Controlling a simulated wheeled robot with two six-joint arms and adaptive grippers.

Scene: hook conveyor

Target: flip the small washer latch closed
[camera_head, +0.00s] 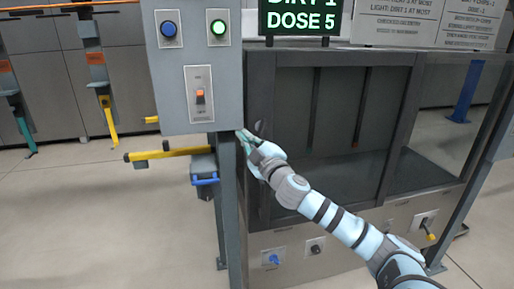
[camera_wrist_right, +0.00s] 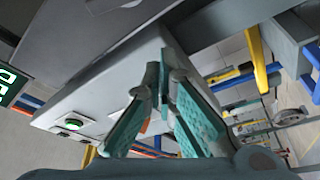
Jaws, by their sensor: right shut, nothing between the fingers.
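The washer (camera_head: 340,205) is a dark-framed tank with clear panels in the middle of the head view. A small dark rounded piece (camera_head: 259,127) sits at its left post, close to my right gripper; I cannot tell whether it is the latch. My right gripper (camera_head: 241,134) is shut and empty at that post, just below the grey control box (camera_head: 170,110). In the wrist view its teal fingers (camera_wrist_right: 163,78) converge in front of the pale control box (camera_wrist_right: 105,85). My left gripper is out of view.
The control box carries a blue button (camera_head: 168,29), a lit green button (camera_head: 218,28) and an orange rocker switch (camera_head: 200,96). A yellow bar (camera_head: 170,154) and a blue-handled part (camera_head: 205,181) stick out left. The washer's lower panel has a blue knob (camera_head: 273,259) and a yellow-tipped lever (camera_head: 429,234).

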